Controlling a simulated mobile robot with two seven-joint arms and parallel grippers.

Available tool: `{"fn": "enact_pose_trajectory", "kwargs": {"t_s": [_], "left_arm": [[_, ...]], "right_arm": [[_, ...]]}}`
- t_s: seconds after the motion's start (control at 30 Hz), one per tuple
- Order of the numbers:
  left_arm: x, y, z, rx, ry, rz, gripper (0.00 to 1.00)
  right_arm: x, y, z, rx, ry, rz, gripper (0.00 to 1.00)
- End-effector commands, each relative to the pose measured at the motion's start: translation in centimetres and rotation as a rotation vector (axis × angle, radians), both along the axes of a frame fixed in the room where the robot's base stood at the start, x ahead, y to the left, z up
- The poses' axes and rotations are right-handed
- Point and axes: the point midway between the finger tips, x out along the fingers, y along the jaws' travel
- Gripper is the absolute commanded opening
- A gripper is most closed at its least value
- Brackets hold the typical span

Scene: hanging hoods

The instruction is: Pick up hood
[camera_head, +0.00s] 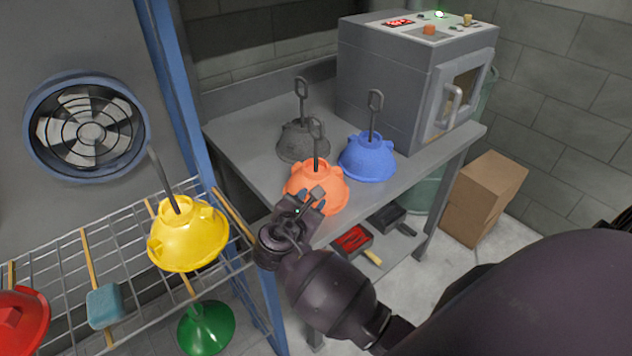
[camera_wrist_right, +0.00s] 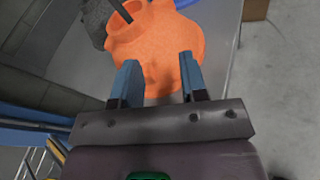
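An orange hood (camera_head: 316,180) with an upright rod and loop handle stands near the front edge of the grey table (camera_head: 240,134). A grey hood (camera_head: 302,143) and a blue hood (camera_head: 367,160) stand behind it. A yellow hood (camera_head: 188,240) is at the wire rack on the left, with a red hood (camera_head: 20,318) and a green hood (camera_head: 206,328) farther left and below. My right gripper (camera_head: 312,200) is at the near side of the orange hood. In the right wrist view its fingers (camera_wrist_right: 160,85) are apart, with the orange hood (camera_wrist_right: 155,45) ahead. My left gripper is out of view.
A grey oven-like machine (camera_head: 385,85) stands at the table's back right. A cardboard box (camera_head: 484,198) is on the floor to the right. Red and dark trays (camera_head: 353,241) lie on the lower shelf. A blue post (camera_head: 180,100) and the wire rack (camera_head: 70,290) border the left.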

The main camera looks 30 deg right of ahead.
Motion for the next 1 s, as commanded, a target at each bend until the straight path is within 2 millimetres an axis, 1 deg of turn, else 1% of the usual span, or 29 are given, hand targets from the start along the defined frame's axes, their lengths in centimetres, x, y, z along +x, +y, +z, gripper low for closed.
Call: {"fn": "enact_pose_trajectory", "kwargs": {"t_s": [0.03, 0.1, 0.2, 0.3, 0.37, 0.47, 0.7, 1.0], "left_arm": [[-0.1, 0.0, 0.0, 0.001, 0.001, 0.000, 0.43], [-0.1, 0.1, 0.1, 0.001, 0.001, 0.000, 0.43], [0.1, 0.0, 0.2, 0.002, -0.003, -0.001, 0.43], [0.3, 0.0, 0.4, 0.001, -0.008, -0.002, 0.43], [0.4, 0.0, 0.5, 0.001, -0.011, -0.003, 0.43], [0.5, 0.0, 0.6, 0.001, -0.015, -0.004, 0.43], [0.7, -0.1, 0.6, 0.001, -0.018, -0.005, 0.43], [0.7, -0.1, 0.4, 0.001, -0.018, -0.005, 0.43]], "right_arm": [[1.2, 0.4, 1.1, -0.082, 0.032, 0.012, 0.40], [2.2, 0.8, 2.2, -0.180, 0.076, 0.021, 0.40], [3.2, 1.3, 3.3, -0.272, 0.117, 0.025, 0.40], [3.7, 1.3, 3.8, -0.315, 0.135, 0.024, 0.40], [3.9, 1.0, 3.9, -0.324, 0.140, 0.025, 0.40], [4.4, 0.1, 3.9, -0.326, 0.140, 0.023, 0.40], [6.1, -2.7, 3.9, -0.322, 0.139, 0.025, 0.40], [7.2, -4.5, 3.7, -0.320, 0.139, 0.025, 0.40]]}}
